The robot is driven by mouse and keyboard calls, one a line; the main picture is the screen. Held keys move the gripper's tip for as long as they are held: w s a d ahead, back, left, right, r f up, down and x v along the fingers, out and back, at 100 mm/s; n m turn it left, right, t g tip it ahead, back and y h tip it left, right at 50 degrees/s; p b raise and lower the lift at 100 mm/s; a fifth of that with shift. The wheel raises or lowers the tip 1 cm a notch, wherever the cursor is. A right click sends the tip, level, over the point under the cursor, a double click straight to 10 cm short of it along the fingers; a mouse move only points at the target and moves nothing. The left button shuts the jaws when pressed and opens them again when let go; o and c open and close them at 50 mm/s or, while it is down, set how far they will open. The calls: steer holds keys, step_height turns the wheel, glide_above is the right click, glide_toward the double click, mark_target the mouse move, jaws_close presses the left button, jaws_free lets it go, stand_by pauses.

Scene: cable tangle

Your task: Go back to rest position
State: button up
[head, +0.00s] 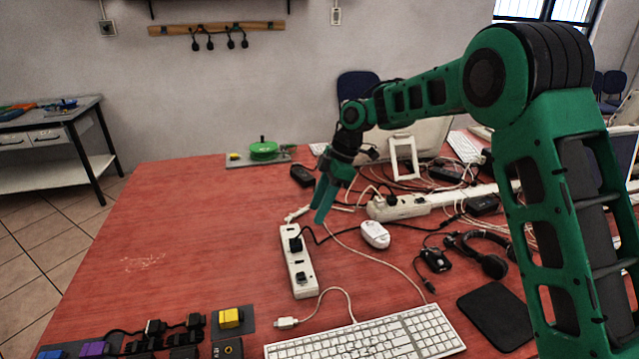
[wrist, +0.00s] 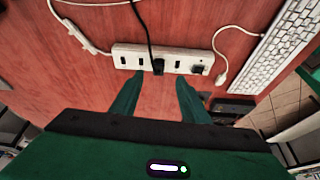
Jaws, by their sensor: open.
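My gripper (head: 326,198) is at the end of my green arm, above the red table and pointing down. In the wrist view its two green fingers (wrist: 158,104) are apart with nothing between them. A white power strip (head: 298,262) lies on the table below and in front of the gripper in the head view. It also shows just beyond the fingertips in the wrist view (wrist: 126,56). A black plug with a black cable (wrist: 157,65) sits in its middle, and another black plug (wrist: 197,69) sits near one end. I cannot tell the exact height of the fingers above the strip.
A white mouse (head: 375,234), a white keyboard (head: 368,338), a second power strip (head: 398,207), a headset (head: 480,252) and tangled cables crowd the table's middle and right. A green reel (head: 263,149) stands at the back. The table's left part is mostly clear.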

steer(key=s+d+r+m+t+h, duration=0.1)
steer(key=s+d+r+m, duration=0.2)
steer(key=d, duration=0.6)
steer(key=d+r+m+t, duration=0.1)
steer(key=d+r+m, duration=0.25)
steer(key=d, duration=0.45)
steer(key=s+d+r+m+h, duration=0.2)
steer(key=s+d+m, duration=0.7)
steer(key=d, duration=0.6)
steer(key=s+d+f+m, duration=0.1)
steer(key=s+d+m, duration=0.3)
steer(key=s, duration=0.5)
steer(key=s+d+f+m, duration=0.1)
steer(key=s+d+m, duration=0.2)
steer(key=s, duration=0.7)
steer(key=s+d+f+m+h, duration=0.1)
steer(key=s+d+m, duration=0.3)
steer(key=s, duration=0.5)
steer(key=shift+s+d+f+m+g, duration=0.4)
steer(key=shift+d+f, duration=0.2)
steer(key=shift+d, duration=0.5)
